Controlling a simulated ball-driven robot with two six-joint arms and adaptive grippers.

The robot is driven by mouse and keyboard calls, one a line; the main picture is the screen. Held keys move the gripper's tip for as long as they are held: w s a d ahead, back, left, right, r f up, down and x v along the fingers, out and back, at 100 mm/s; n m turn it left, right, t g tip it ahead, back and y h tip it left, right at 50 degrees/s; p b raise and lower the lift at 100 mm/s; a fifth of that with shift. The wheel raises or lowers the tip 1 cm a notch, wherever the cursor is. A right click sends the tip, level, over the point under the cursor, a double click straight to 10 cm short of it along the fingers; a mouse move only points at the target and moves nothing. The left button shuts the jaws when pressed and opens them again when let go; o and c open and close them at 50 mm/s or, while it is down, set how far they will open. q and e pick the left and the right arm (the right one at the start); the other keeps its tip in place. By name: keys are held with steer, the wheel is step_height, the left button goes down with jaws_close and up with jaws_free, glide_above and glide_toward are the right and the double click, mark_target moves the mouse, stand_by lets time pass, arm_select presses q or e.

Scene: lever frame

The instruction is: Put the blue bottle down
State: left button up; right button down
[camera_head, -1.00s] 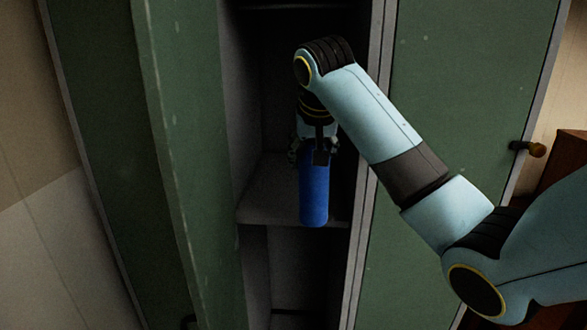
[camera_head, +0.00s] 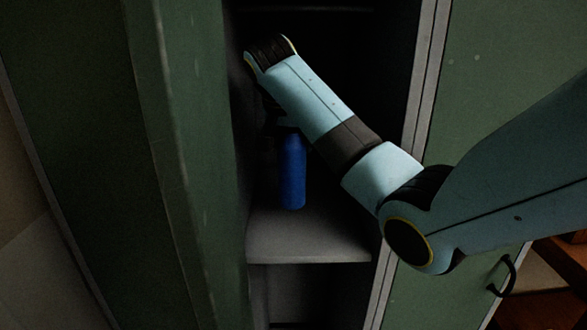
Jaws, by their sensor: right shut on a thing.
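The blue bottle (camera_head: 292,175) is inside the open green locker, over or on its grey shelf (camera_head: 305,242). It looks close to upright. I cannot tell whether its base touches the shelf. My right gripper (camera_head: 287,134) is shut on the bottle's upper end and is mostly hidden in shadow and behind my forearm. My right arm reaches in from the right. My left gripper is not in view.
The open locker door (camera_head: 190,180) stands to the left of the opening. The locker's right frame edge (camera_head: 428,75) is close beside my arm. The front of the shelf is bare. A lower compartment (camera_head: 320,292) lies beneath. A dark handle (camera_head: 506,277) shows at the lower right.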

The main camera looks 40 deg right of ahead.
mark_target(294, 162)
steer(key=shift+f, duration=0.4)
step_height(294, 162, down, 4)
steer(key=shift+w+p, duration=0.1)
steer(key=shift+p, duration=0.2)
steer(key=c, duration=1)
jaws_free()
steer(key=shift+f, duration=0.15)
steer(key=o, duration=0.5)
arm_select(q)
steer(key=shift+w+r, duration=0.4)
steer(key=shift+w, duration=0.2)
arm_select(e)
steer(key=shift+o, duration=0.3)
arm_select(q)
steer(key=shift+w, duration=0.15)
